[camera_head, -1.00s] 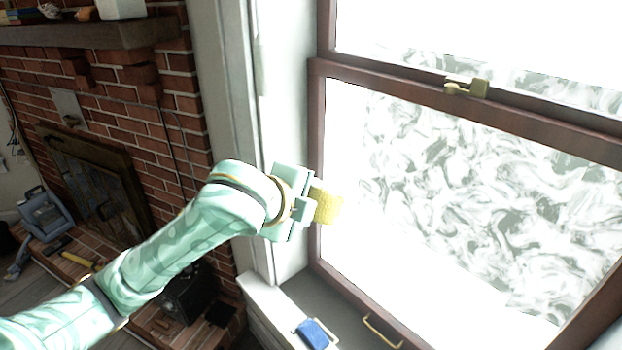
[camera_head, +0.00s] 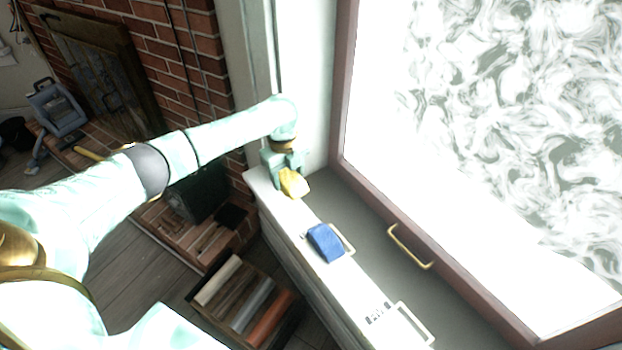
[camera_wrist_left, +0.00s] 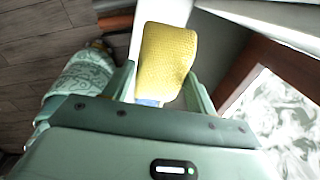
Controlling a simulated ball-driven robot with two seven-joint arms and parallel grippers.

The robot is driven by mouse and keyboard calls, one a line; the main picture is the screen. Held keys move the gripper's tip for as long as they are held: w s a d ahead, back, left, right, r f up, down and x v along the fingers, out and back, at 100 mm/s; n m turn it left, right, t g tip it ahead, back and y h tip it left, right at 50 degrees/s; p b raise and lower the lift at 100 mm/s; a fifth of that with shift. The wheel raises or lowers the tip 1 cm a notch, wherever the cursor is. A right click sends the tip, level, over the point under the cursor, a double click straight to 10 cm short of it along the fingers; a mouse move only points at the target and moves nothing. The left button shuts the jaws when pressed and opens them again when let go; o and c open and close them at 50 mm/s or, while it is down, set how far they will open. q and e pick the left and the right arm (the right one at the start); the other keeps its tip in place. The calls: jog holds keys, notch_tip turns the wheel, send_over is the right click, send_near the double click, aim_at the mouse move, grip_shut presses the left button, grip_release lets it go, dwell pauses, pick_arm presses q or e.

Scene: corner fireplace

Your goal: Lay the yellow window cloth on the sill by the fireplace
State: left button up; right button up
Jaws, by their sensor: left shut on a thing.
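The yellow cloth (camera_head: 293,183) is at the far end of the white sill (camera_head: 335,284), by the brick fireplace. My left gripper (camera_head: 288,170) is shut on the cloth, over the sill and pointing down. In the left wrist view the cloth (camera_wrist_left: 166,55) sticks out from between the fingers of the left gripper (camera_wrist_left: 160,98). I cannot tell whether the cloth touches the sill. A blue cloth (camera_head: 324,242) lies on the sill nearer to me. My right gripper is not in view.
The window frame (camera_head: 345,90) with a brass handle (camera_head: 410,247) stands to the right of the sill. A white-framed item (camera_head: 413,324) lies at the sill's near end. The sill between the two cloths is clear.

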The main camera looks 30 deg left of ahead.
pick_arm(q)
jog(key=shift+w+a+r, duration=0.1)
jog(key=shift+a+r, duration=0.2)
jog(key=shift+a, duration=0.2)
jog(key=shift+a+r+m, duration=0.15)
jog(key=shift+r+m, duration=0.15)
jog(key=shift+r, duration=0.05)
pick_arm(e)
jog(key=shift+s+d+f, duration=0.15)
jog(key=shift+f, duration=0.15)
